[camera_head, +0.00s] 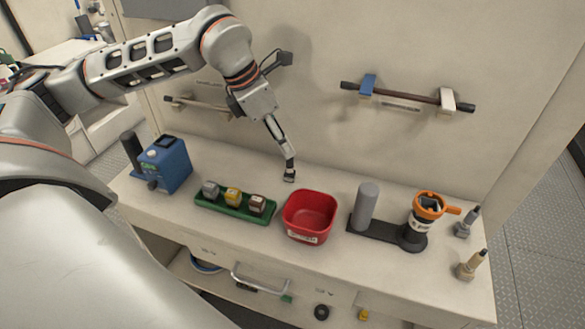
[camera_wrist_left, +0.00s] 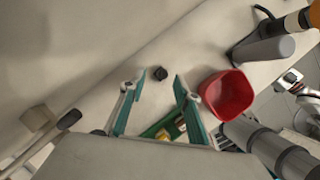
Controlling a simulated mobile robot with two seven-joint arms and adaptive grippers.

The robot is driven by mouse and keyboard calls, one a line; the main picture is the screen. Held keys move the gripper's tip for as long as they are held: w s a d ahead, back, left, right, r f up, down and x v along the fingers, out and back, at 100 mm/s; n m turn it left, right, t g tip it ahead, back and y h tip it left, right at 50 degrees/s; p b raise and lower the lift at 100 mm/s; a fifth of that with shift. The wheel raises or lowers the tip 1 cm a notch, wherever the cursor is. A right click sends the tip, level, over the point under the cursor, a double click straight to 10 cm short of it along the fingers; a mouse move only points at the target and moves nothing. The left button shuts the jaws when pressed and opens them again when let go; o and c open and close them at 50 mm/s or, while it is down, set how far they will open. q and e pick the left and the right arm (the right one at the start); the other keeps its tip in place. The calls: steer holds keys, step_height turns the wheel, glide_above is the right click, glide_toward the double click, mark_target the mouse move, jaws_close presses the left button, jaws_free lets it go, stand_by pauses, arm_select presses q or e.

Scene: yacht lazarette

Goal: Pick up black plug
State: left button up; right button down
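The black plug (camera_wrist_left: 160,73) is a small dark round piece on the pale bench top in the left wrist view. It lies just beyond my left fingertips, roughly centred in the gap, and the fingers look apart from it. My left gripper (camera_wrist_left: 161,86) is open and empty, with teal-lined fingers spread to either side. In the head view my left gripper (camera_head: 289,158) points down, seen nearly edge-on. A small dark shape directly under its tips looks like the plug (camera_head: 289,177); the tips partly hide it. My right gripper is not in view.
A red bin (camera_head: 309,192) stands just right of the plug. A green tray (camera_head: 235,209) with three small blocks lies to its left. A blue device (camera_head: 170,163) stands far left; a grey cylinder (camera_head: 367,204) and orange-topped holder (camera_head: 430,203) stand right. The wall is close behind.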

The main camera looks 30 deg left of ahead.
mark_target(290, 166)
arm_select(q)
steer(key=x, duration=0.4)
steer(key=shift+s+d+f, duration=0.25)
steer(key=shift+s+f, duration=0.05)
steer(key=shift+w+d+f, duration=0.1)
steer(key=shift+w+f, duration=0.15)
steer(key=shift+f, duration=0.3)
jaws_close()
